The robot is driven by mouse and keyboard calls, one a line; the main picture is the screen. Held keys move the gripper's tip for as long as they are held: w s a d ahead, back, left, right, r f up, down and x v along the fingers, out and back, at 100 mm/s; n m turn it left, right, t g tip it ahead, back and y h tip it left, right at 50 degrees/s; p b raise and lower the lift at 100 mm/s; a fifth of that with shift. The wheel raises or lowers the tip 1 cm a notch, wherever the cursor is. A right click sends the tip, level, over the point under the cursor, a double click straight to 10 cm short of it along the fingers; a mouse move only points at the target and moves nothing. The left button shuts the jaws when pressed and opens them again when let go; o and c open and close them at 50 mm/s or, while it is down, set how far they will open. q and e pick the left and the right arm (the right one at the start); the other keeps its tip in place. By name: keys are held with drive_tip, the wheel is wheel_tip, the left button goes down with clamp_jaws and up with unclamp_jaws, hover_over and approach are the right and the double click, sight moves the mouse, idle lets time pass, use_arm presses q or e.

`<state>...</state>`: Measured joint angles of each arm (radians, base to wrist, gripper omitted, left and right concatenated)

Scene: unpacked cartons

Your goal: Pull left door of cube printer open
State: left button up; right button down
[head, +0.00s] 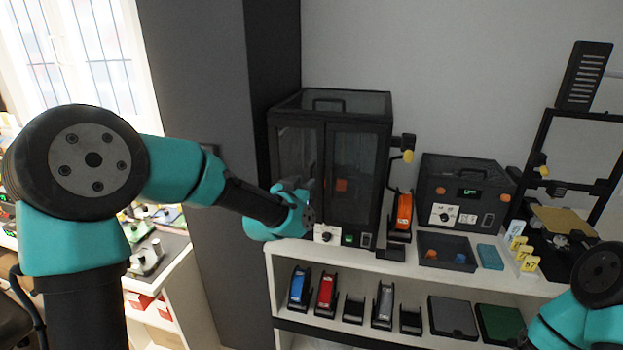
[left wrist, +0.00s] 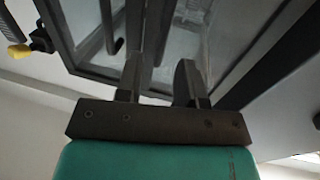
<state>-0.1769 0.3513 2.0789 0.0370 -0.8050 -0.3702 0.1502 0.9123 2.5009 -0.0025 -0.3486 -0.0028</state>
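The cube printer (head: 357,140) is a dark box with a clear top and two glazed front doors, standing on the white shelf's top. Its left door (head: 298,150) and right door (head: 354,185) look shut. My left gripper (head: 304,188) is in front of the lower left door. In the left wrist view my left gripper (left wrist: 160,78) has its two fingers apart, close to the glazed doors (left wrist: 202,40). A dark upright bar (left wrist: 108,28) shows left of the fingers. I cannot tell whether a finger touches the left door's handle. My right gripper is out of view.
A yellow-tipped part (head: 407,155) sticks out at the printer's right side. An orange spool holder (head: 402,213) and a second dark machine (head: 462,190) stand to the right. A dark column (head: 215,130) rises left of the printer.

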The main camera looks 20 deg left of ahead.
use_arm(q)
drive_tip(key=w, duration=0.4)
drive_tip(key=shift+w+d, duration=0.35)
drive_tip(key=shift+w, duration=0.05)
clamp_jaws()
